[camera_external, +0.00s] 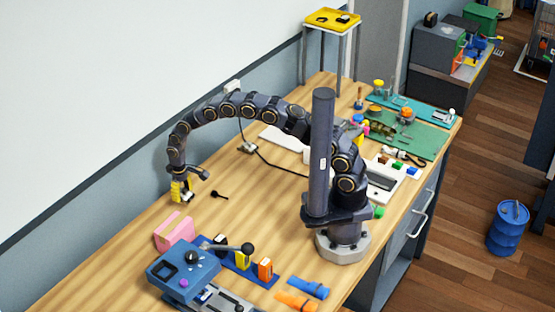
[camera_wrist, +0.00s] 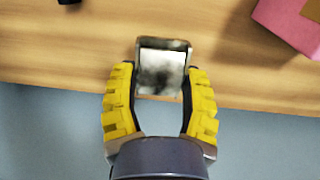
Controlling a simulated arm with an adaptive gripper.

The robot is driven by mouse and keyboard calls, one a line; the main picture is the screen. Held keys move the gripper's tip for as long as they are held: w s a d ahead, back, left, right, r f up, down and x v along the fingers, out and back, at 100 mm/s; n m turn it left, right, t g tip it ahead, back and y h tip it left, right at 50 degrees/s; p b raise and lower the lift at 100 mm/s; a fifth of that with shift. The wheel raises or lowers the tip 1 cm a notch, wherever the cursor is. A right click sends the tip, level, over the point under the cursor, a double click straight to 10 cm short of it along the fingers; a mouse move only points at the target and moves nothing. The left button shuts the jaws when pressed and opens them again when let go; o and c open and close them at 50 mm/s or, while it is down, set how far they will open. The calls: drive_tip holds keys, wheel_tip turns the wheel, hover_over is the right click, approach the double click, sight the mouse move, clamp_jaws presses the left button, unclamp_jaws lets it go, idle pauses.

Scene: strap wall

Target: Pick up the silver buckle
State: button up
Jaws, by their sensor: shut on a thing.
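The silver buckle (camera_wrist: 162,67) is a square metal frame in the wrist view, held between the yellow-padded fingers of my gripper (camera_wrist: 160,95). The fingers touch its left and right sides. Its middle looks pale with a dark smudge. In the external view my gripper (camera_external: 181,190) hangs at the left end of my arm, near the wall edge of the wooden table. The buckle is too small to make out there. I cannot tell whether it touches the table.
A pink block (camera_external: 174,231) stands close by, in front of my gripper. A small black item (camera_external: 219,194) lies to the right. A blue machine (camera_external: 184,268) with a lever stands at the front. Bare table (camera_external: 255,212) lies between my gripper and my base.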

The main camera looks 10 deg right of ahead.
drive_tip(key=s+d+r, duration=0.6)
drive_tip(key=d+r, duration=0.3)
drive_tip(key=d, duration=0.2)
drive_tip(key=shift+s+d, duration=0.2)
drive_tip(key=shift+s, duration=0.05)
drive_tip(key=shift+w, duration=0.1)
